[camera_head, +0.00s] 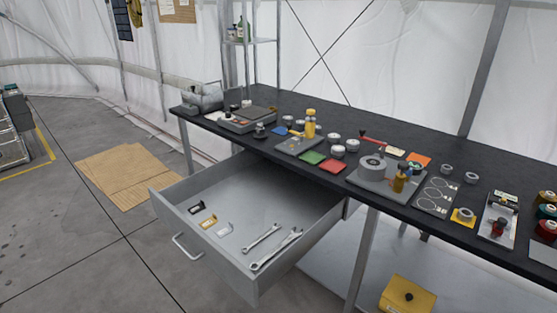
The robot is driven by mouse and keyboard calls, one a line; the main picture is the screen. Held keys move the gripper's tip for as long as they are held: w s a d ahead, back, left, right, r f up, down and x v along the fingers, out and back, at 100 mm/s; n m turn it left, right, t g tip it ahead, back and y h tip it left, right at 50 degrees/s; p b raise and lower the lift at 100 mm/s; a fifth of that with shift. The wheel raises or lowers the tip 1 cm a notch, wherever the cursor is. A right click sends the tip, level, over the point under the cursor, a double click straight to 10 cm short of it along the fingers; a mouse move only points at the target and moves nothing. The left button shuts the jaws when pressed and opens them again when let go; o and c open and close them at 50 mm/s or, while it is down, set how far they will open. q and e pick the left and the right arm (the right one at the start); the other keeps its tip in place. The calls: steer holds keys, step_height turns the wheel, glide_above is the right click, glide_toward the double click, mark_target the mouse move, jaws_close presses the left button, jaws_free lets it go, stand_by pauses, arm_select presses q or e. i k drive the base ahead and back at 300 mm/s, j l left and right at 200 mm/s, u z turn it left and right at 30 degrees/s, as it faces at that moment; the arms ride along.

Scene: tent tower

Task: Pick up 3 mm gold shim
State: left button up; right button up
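The open drawer (165,209) under the black workbench (440,143) holds several small parts. A small gold-yellow piece (208,221) lies in it toward the front left, and it looks like the gold shim. Its thickness and any marking are too small to read. A black piece (196,207) lies just behind it, and a silver piece (224,230) lies just to its right. All three lie apart on the drawer floor. Neither my left nor my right gripper is in view.
Two wrenches (262,238) lie in the drawer's right part. The drawer handle (187,247) faces the open floor. The bench top is crowded with jars, colored mats (333,166), trays and spools (545,228). A yellow box (408,297) sits below the bench.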

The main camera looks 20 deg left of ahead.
mark_target(211, 221)
steer(key=k+u, duration=0.1)
steer(key=u, duration=1.1)
